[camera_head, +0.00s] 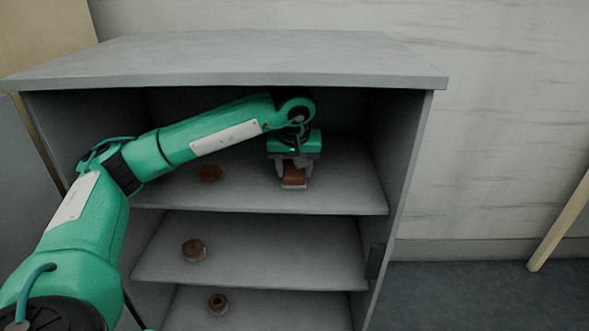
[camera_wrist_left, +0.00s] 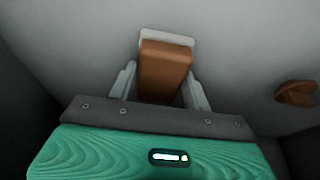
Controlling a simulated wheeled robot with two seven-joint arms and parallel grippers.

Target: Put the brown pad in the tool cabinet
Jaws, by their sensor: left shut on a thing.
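The brown pad (camera_head: 293,172) is a small block with a pale end, inside the grey tool cabinet (camera_head: 230,60). My left gripper (camera_head: 294,176) is shut on it, pointing down over the top shelf (camera_head: 335,190). In the left wrist view the brown pad (camera_wrist_left: 165,68) sits between the two fingers of the left gripper (camera_wrist_left: 163,85), with its pale end beyond them. I cannot tell whether the pad touches the shelf. My right gripper is not in view.
A brown roll (camera_head: 210,173) lies on the top shelf to the left. Another roll (camera_head: 194,250) is on the middle shelf and one (camera_head: 218,303) on the lower shelf. The cabinet's top board is close above my arm, and its right wall (camera_head: 402,170) is right of the gripper.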

